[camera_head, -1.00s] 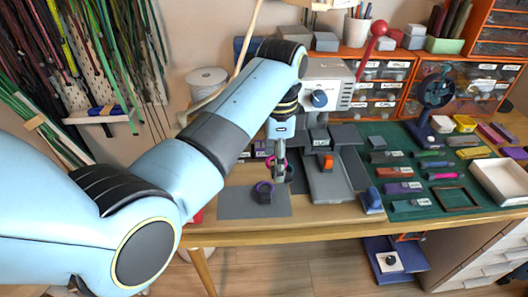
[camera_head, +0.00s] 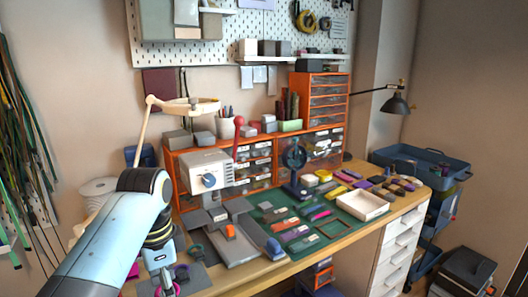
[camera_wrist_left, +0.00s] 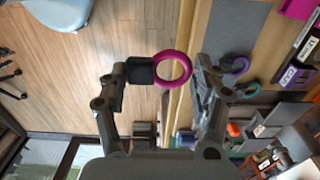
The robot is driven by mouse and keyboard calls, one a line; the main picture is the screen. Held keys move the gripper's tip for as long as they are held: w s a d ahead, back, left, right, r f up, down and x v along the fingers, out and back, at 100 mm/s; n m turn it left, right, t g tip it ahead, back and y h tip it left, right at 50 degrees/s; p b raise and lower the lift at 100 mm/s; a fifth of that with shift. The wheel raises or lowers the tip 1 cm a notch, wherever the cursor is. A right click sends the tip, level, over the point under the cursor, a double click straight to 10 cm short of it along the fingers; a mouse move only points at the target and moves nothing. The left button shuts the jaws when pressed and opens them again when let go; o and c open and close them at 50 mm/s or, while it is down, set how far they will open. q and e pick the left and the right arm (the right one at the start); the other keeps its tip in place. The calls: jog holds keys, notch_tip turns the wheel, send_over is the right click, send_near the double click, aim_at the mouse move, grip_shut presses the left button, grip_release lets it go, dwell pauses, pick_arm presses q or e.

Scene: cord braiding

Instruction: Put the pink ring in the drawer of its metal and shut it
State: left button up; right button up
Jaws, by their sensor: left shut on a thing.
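The pink ring (camera_wrist_left: 173,69) is between the fingers of my left gripper (camera_wrist_left: 172,72) in the left wrist view, held near the wooden table's front edge with floor showing beyond. In the head view the gripper (camera_head: 166,284) is at the bottom left, with part of the pink ring (camera_head: 172,291) at the lower frame edge. Small labelled drawers fill an orange cabinet (camera_head: 260,152) behind the press and another orange cabinet (camera_head: 322,152) to its right. All drawers look shut; their labels are too small to read. My right gripper is not in view.
A grey press (camera_head: 208,172) with a red-knobbed lever stands before the left cabinet.

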pick_arm(q)
notch_tip(320, 180, down, 8)
jog(key=b, duration=0.6)
jog(key=shift+w+r, duration=0.25)
jog(key=shift+w, duration=0.05)
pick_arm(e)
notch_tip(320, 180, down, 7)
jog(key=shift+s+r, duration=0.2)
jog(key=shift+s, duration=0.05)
pick_arm(q)
jog(key=shift+d, duration=0.1)
